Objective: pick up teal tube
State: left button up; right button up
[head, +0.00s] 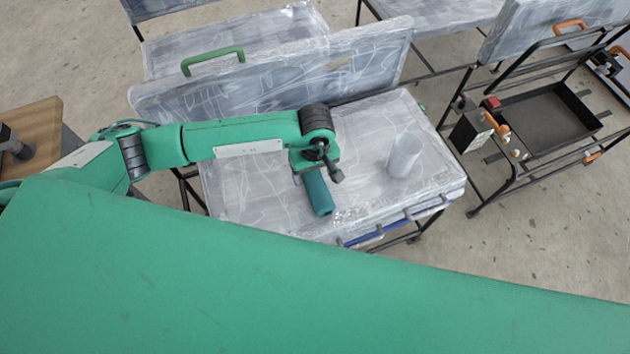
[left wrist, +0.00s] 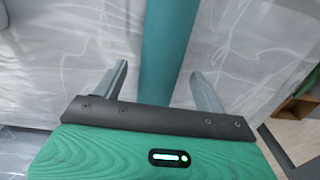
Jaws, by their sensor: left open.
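The teal tube (head: 318,193) lies on the plastic-wrapped table (head: 240,197), its near end toward the front edge. My left gripper (head: 322,168) is over the tube's far end and hides part of it. In the left wrist view, the teal tube (left wrist: 167,45) runs between the two spread fingers of my left gripper (left wrist: 160,78). The gripper is open and holds nothing. My right gripper is not in view.
A pale translucent cylinder (head: 403,156) stands upright on the table to the right of the tube. A wrapped panel (head: 290,72) rises along the table's back. A black metal cart (head: 545,120) stands at the right. The tabletop between tube and cylinder is clear.

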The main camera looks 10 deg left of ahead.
pick_arm(q)
notch_tip(320, 180, down, 2)
jog(key=c, duration=1.1)
jog(key=shift+r, duration=0.15)
